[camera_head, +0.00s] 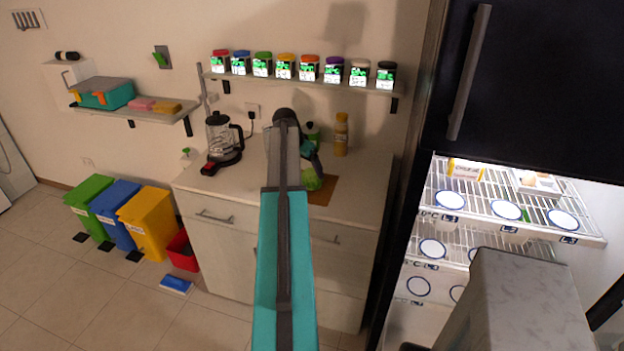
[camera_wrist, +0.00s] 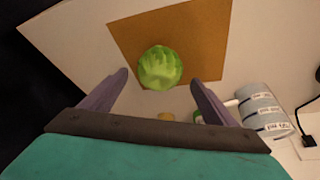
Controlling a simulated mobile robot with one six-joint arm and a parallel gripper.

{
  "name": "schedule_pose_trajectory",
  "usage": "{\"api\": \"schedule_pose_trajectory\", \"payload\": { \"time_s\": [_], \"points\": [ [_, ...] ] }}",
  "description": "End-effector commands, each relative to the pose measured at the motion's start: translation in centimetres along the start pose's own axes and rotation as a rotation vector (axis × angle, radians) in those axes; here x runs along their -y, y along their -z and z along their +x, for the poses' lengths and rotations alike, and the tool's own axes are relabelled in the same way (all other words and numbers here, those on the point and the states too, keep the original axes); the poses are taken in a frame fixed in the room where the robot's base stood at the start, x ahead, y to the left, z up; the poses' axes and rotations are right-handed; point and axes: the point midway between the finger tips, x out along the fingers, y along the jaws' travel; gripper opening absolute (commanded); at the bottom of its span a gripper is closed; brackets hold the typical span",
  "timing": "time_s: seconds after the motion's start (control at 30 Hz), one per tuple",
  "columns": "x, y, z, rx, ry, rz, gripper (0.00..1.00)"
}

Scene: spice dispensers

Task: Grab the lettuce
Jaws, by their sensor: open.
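The lettuce (camera_wrist: 159,68) is a round, light green head lying on a brown board (camera_wrist: 203,29) on the counter. In the wrist view it sits just beyond and between my fingertips, apart from them. My gripper (camera_wrist: 158,80) is open and empty, with its two grey-purple fingers spread to either side. In the head view the lettuce (camera_head: 311,181) shows beside the end of my arm, partly hidden by it. The board (camera_head: 322,190) shows to its right.
Spice jars line a wall shelf (camera_head: 300,83) above. The open fridge (camera_head: 500,200) is to the right.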

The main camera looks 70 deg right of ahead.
Motion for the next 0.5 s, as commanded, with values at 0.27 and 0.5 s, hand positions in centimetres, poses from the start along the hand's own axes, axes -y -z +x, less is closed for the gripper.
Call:
{"api": "schedule_pose_trajectory", "payload": {
  "time_s": [0.27, 0.5],
  "points": [
    [0.0, 0.1, 1.9, 0.0, 0.0, 0.001, 0.81],
    [-0.1, 0.0, 2.0, 0.0, 0.0, 0.001, 0.81]
  ]
}}
